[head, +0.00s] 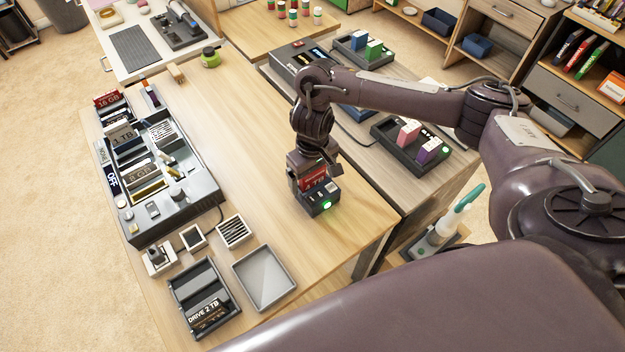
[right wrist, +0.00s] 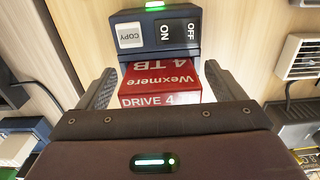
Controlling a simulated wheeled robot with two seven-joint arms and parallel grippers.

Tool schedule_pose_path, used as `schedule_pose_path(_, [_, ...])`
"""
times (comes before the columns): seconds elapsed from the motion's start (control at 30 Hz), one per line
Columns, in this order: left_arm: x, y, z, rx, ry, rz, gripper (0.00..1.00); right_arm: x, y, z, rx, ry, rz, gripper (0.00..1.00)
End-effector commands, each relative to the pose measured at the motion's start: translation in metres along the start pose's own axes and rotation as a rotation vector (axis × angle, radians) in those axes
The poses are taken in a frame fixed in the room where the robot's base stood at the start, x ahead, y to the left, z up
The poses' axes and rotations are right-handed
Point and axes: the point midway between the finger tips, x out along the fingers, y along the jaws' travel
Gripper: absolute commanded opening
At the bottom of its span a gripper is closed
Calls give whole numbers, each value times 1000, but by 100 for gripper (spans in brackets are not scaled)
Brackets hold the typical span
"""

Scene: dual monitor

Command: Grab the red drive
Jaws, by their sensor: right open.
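The red drive (head: 313,179), labelled "Wexmere 4 TB", sits upright in a small dark dock (head: 322,203) with a lit green lamp. In the right wrist view the red drive (right wrist: 160,84) lies in front of the dock (right wrist: 158,32), which carries a COPY button and an ON/OFF switch. My right gripper (head: 312,172) is above the drive and open. In the right wrist view, the fingers of the right gripper (right wrist: 160,90) stand on both sides of the drive, with gaps showing. My left gripper is not in view.
A long dark rack (head: 195,205) with several drives and modules stands on the left. Another red item (head: 107,98), marked 16 GB, is at its far end. A DRIVE 2 TB dock (head: 205,298) and grey tray (head: 264,278) are in front. Wood around the red drive's dock is clear.

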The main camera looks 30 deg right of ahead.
Motion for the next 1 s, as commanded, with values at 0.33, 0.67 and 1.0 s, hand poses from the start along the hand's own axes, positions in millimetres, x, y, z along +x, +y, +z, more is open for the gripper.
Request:
schedule_pose_path(0.33, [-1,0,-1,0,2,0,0,-1,0,0,0,1,0,63])
schedule_pose_path(0.67, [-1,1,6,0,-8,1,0,-2,0,0,0,1,0,37])
schedule_pose_path(1.0, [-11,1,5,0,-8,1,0,-20,0,-2,-2,5,1,37])
